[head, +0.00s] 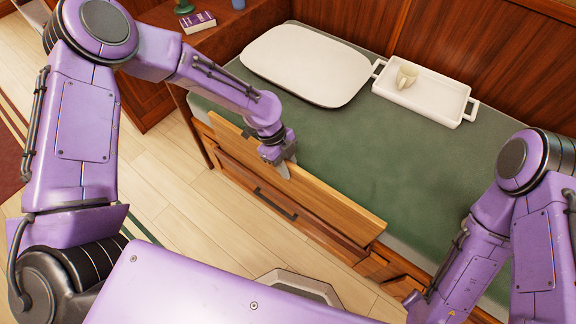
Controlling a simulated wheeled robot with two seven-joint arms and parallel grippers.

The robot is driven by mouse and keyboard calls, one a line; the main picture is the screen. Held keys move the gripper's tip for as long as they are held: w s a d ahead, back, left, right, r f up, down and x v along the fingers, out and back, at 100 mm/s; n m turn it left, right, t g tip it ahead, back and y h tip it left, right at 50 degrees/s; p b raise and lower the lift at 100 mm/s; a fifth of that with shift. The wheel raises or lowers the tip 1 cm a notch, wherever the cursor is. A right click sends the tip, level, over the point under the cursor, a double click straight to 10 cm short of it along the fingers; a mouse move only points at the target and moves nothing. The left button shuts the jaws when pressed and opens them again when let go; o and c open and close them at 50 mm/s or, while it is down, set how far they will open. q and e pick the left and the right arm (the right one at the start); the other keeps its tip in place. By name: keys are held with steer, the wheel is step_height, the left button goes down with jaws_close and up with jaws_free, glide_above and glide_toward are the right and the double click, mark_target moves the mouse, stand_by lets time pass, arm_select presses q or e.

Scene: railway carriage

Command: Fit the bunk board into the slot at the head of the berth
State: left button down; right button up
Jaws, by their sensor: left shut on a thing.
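The bunk board (335,202) is a long light-wood plank. It stands on its long edge along the near side of the green berth (345,135), above the drawer front. My left gripper (284,165) is shut on the board's top edge near its middle, with the fingers pointing down. Whether the board rests on the berth frame or hangs just above it I cannot tell. I cannot make out the slot. My right arm reaches down at the lower right, and its gripper is out of view.
A white pillow (305,62) lies at the berth's far left. A white tray (435,100) holding a cup (406,75) is to its right. A book (198,21) lies on the wooden side table. The floor left of the berth is clear.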

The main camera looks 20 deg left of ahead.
arm_select(q)
steer(key=shift+f, duration=0.1)
steer(key=c, duration=0.9)
jaws_free()
steer(key=p+v, duration=0.1)
steer(key=v, duration=1.1)
